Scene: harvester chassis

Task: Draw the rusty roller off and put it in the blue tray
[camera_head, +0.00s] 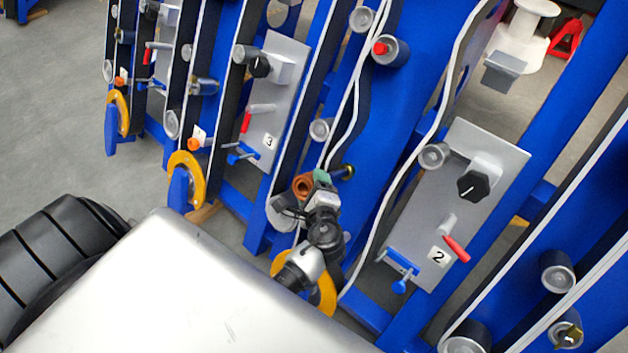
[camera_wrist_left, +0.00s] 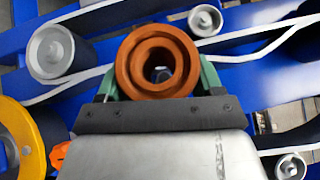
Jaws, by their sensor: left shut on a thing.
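The rusty roller (camera_head: 303,186) is a short orange-brown ring. My left gripper (camera_head: 313,182), with green fingertips, is shut on it beside the blue chassis. In the left wrist view the roller (camera_wrist_left: 158,52) faces the camera end-on between the fingers of the left gripper (camera_wrist_left: 158,84), and its bore shows a dark and grey middle. A short pin with a brass-coloured end (camera_head: 347,171) shows just right of the fingers. I cannot tell whether the roller still touches a shaft. The blue tray is not in view, nor is my right gripper.
Blue chassis beams with pale-edged belts and grey rollers (camera_head: 433,155) stand close around the gripper. Panel 2 (camera_head: 415,225), with a black knob and red lever, is to the right. Panel 3 (camera_head: 283,80) is behind left. A yellow wheel (camera_head: 322,295) is just below. Grey floor (camera_head: 60,85) is open at far left.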

